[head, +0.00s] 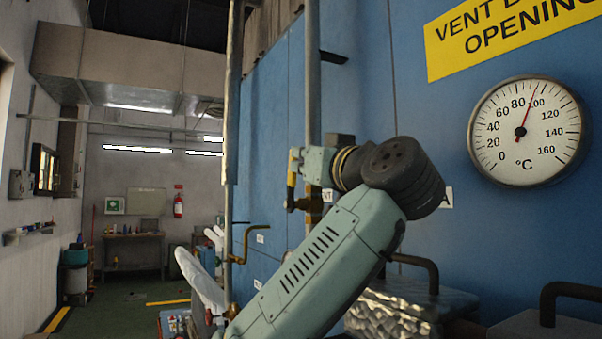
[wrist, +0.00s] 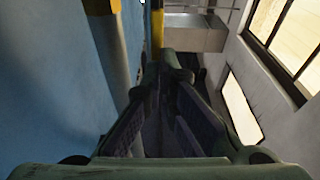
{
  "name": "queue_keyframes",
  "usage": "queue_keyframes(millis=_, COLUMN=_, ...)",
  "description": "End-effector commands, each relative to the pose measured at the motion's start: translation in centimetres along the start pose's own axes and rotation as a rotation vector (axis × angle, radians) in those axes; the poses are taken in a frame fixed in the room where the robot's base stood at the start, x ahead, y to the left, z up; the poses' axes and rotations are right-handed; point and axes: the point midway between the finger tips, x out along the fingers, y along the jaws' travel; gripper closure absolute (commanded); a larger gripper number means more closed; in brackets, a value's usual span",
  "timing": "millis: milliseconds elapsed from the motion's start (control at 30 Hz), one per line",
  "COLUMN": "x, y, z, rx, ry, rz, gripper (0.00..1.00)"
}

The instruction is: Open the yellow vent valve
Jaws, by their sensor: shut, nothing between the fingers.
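My gripper (head: 297,158) shows at the upper part of this handle, partly hidden by my wrist; contact cannot be told. In the wrist view my gripper (wrist: 165,70) is shut and empty. A yellow strip (wrist: 157,28), likely the handle, shows just past its tips. My arm hides part of the pipe and wall.
A temperature gauge (head: 527,131) reads roughly 90 °C under a yellow sign (head: 505,38). A foil-like block (head: 398,306) and dark curved handles lie low at right. The aisle at left is open.

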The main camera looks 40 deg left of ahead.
Motion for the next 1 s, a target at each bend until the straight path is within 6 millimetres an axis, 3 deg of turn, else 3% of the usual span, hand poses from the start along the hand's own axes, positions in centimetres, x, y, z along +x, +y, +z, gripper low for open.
queue_keyframes(millis=433, x=1.8, y=-0.1, z=0.8, rx=0.01, ry=-0.029, rz=-0.007, gripper=1.0)
queue_keyframes(millis=1000, x=2.0, y=-0.1, z=0.8, rx=0.011, ry=-0.028, rz=-0.009, gripper=1.0)
